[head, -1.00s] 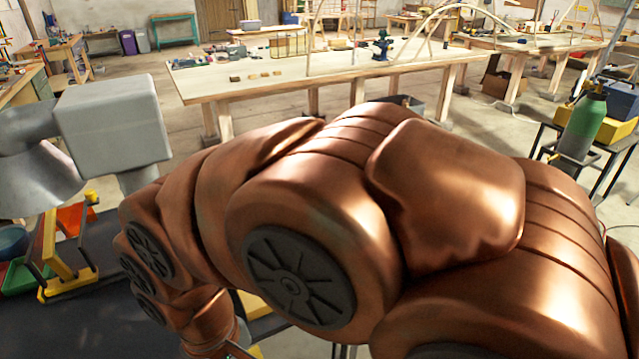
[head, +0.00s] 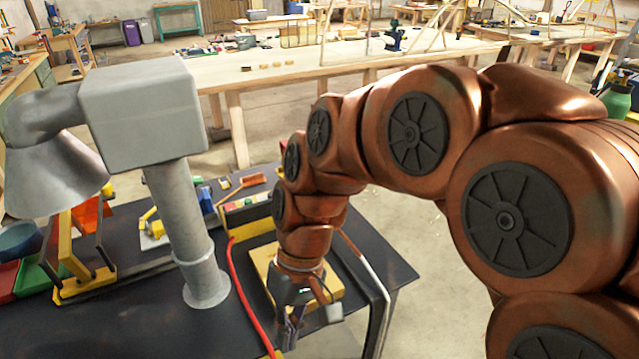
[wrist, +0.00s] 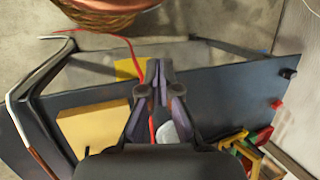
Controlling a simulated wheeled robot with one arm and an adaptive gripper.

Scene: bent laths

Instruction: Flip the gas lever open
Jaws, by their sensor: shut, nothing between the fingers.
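I cannot make out the gas lever for certain in either view. A red hose (head: 241,290) runs over the dark table (head: 130,325) to its near edge, where a small yellow part (head: 274,355) shows at the bottom of the picture. The wrist view shows the hose (wrist: 136,52) passing behind my fingers and a yellow plate (wrist: 124,68) at the table edge. My gripper (head: 290,338) points down over the table, in front of a wooden board (head: 262,262). In the wrist view my gripper (wrist: 159,66) is shut and empty, and its fingers hide part of the hose.
A grey machine with a thick column (head: 180,225) stands on the table left of my arm. Small red (wrist: 277,104) and black (wrist: 288,73) knobs sit along the table edge. A green cylinder (head: 617,104) stands far right.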

